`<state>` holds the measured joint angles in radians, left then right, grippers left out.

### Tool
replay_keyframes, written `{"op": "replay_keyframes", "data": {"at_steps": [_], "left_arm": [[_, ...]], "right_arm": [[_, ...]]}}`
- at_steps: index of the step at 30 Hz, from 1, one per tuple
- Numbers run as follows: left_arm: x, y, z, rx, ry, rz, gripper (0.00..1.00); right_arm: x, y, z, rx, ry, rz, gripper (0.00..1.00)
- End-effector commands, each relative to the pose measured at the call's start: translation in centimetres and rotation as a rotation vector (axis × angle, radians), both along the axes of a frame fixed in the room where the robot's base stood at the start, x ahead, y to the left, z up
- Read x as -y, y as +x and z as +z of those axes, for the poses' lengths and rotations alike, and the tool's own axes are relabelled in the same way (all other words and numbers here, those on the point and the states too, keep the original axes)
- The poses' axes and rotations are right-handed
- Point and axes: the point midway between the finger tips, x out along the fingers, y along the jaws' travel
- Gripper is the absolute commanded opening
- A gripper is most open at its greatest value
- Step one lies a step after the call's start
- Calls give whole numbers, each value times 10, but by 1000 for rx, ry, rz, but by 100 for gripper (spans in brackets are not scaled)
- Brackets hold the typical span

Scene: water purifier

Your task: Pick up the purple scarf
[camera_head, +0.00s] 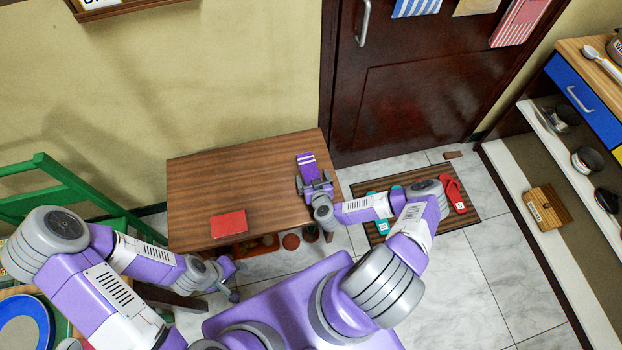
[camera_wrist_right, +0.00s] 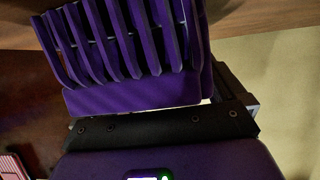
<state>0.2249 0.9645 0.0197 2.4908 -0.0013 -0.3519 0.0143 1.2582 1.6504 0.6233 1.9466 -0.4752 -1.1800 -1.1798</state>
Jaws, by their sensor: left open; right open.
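The purple scarf (camera_head: 307,164), with white stripes near its far end, lies at the right part of the brown wooden table. My right gripper (camera_head: 314,184) is open at the scarf's near end, with its fingers apart to either side. Contact cannot be told. My left gripper (camera_head: 236,281) is open and empty, low near the table's front left, away from the scarf.
The table (camera_head: 215,185) also holds a red flat item (camera_head: 228,224); its middle is clear. Several small pots (camera_head: 290,241) stand below its front edge. A doormat (camera_head: 465,218) with red and teal flip-flops lies right of it. A green chair (camera_head: 75,190) stands left, shelves (camera_head: 560,180) right.

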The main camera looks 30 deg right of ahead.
Motion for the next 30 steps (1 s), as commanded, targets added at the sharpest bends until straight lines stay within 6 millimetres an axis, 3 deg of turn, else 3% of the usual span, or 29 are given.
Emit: {"op": "replay_keyframes", "data": {"at_steps": [6,17,25,30], "left_arm": [[0,0,1,0,0,0,44],[0,0,1,0,0,0,44],[0,0,2,0,0,0,44],[0,0,16,0,0,0,44]], "right_arm": [[0,0,1,0,0,1,94],[-1,0,0,-1,1,1,39],[-1,0,4,0,1,2,37],[-1,1,29,2,-2,4,37]]}}
